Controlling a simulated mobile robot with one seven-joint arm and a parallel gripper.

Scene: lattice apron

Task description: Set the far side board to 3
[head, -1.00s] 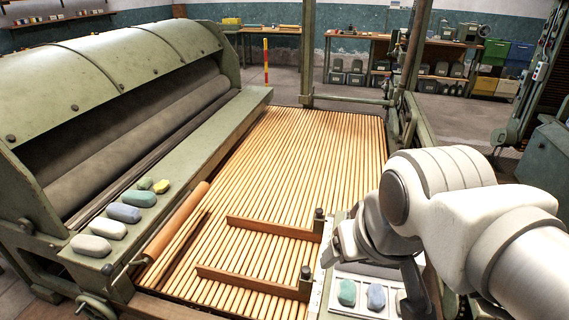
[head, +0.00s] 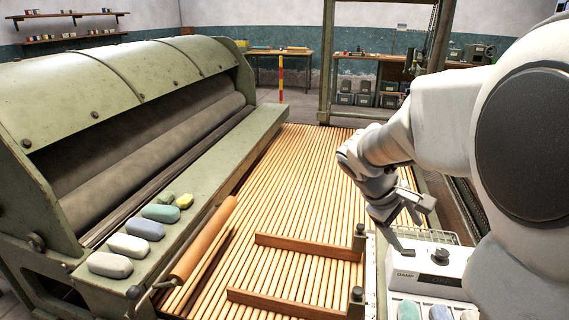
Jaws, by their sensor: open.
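The far side board (head: 308,247) is a brown wooden bar lying across the lattice of pale slats (head: 290,190). Its right end meets a dark post with a knob (head: 360,238). The near side board (head: 290,304) lies parallel, closer to me, with its own dark post (head: 356,296). No readable number shows beside either board. My gripper (head: 413,229) is open and empty, to the right of the far post and apart from it.
The box carries a black knob (head: 440,257). Green and blue blocks (head: 409,310) sit in front of it. A brown roller (head: 205,240) lies at the lattice's left edge. Several coloured stones (head: 143,229) line the green machine's ledge. My arm hides the right side.

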